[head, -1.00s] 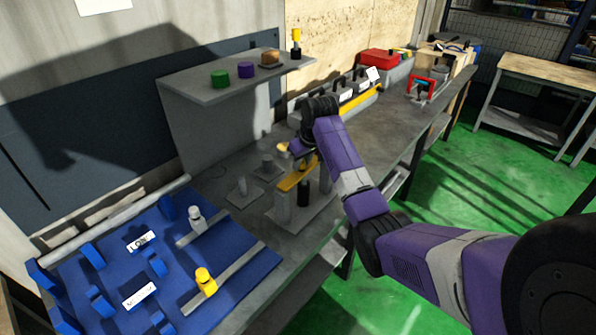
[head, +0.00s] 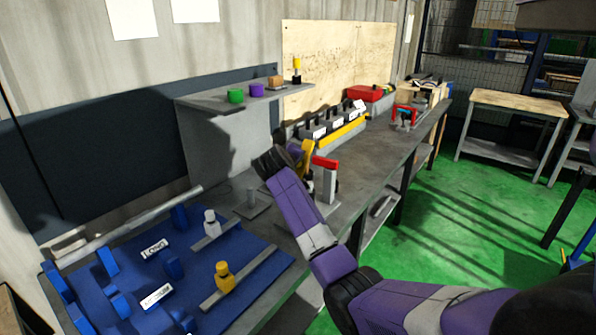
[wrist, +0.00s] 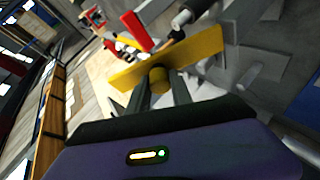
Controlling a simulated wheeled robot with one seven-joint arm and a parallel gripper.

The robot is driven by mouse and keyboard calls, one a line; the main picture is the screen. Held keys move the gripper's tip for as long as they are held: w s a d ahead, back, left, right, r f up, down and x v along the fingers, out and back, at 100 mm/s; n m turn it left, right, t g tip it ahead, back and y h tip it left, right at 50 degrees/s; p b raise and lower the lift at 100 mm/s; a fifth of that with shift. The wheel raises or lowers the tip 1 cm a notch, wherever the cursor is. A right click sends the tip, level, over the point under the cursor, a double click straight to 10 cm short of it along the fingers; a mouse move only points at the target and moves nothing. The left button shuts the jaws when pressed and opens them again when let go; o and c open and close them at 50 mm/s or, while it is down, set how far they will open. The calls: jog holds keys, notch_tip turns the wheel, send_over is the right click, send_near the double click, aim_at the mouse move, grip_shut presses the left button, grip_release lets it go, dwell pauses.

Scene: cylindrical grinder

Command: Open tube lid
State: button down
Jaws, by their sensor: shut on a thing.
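The yellow lid (head: 306,160) is a flat bar standing steeply tilted beside the grey posts of its stand in the head view. My gripper (wrist: 158,84) is shut on this knob; in the head view my arm's wrist hides the fingers. A red bar (head: 325,162) tops a grey post (head: 329,183). A dark cylinder (wrist: 182,18) shows behind the lid in the wrist view. I cannot tell whether it is the tube.
A blue board (head: 150,285) with blue holders, a white-topped piece and a yellow-topped piece (head: 224,270) lies at front left. A grey shelf (head: 215,107) with green and purple pieces stands behind. A row of labelled boxes (head: 335,125) lies farther back. Bench right of the stand is clear.

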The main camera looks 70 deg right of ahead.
jog(key=w+a+f+n+h+b, duration=0.1)
jog(key=a+n+h+b, duration=0.2)
jog(key=b, duration=1.4)
jog(key=a+h, duration=0.4)
jog(key=h, duration=0.1)
jog(key=shift+w+a+f+t, duration=0.3)
jog(key=shift+w+f+t, duration=0.1)
jog(key=shift+a, duration=0.1)
jog(key=c, duration=1.1)
grip_release()
jog(key=shift+c, duration=0.2)
jog(key=v, duration=0.7)
jog(key=shift+a, duration=0.35)
